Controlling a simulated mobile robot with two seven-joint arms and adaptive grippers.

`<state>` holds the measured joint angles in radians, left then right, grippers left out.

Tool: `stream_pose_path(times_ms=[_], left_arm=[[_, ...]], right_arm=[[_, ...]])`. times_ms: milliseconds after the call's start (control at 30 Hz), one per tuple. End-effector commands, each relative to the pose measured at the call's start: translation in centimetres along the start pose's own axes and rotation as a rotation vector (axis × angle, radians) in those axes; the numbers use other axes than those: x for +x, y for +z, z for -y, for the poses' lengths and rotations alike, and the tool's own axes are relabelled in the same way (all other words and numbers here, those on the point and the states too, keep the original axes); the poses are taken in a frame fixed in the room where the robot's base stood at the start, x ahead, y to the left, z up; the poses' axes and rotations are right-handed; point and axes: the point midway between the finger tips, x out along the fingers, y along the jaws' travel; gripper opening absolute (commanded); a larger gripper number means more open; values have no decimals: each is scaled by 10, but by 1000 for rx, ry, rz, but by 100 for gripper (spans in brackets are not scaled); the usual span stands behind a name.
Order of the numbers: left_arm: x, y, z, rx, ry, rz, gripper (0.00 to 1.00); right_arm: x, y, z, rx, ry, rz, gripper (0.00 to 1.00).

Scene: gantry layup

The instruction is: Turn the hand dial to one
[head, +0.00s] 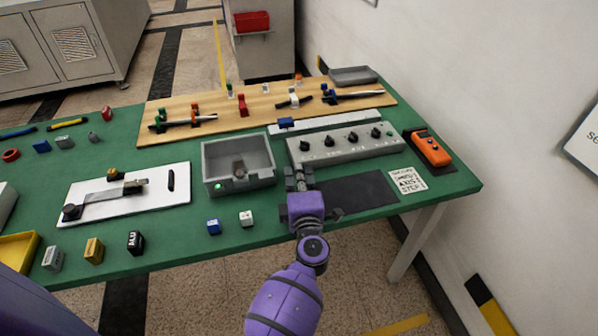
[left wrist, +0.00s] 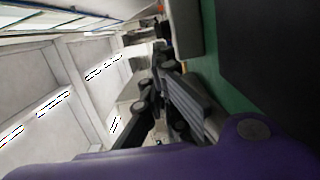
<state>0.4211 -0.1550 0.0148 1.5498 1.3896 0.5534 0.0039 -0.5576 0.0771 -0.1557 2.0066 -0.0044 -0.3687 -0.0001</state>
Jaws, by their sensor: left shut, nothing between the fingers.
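A grey control box (head: 318,155) with a row of several black knobs (head: 353,137) stands on the green table. An orange handheld unit (head: 430,150) with a dark top end lies to its right. I cannot tell which of these carries the hand dial, and the markings are too small to read. My left gripper (head: 298,178) is shut and empty, at the front left corner of the control box, just below the leftmost knob (head: 305,146). Whether it touches the box is unclear. Its dark fingers also show in the left wrist view (left wrist: 165,95). My right gripper is out of view.
A grey open box (head: 208,165) with a green light stands left of my gripper. A dark mat (head: 355,192) and a printed card (head: 407,180) lie in front of the control box. Behind is a wooden board (head: 165,112) with clamps. Small blocks lie near the front edge.

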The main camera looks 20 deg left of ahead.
Motion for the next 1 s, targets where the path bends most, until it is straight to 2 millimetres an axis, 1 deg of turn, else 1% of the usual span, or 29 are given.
stream_pose_path(times_ms=[33,200,300,400,567,867,1000], left_arm=[[11,0,-3,1,4,0,0],[43,0,-2,2,3,1,0],[59,0,-1,2,2,0,0],[70,0,0,1,1,0,0],[78,0,0,0,0,0,0],[79,-1,0,-1,0,-1,0],[81,7,1,-5,-2,-41,0]], right_arm=[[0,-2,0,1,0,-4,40],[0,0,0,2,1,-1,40],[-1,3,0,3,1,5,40],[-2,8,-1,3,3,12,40],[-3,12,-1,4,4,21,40],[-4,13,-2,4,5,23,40],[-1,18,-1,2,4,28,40]])
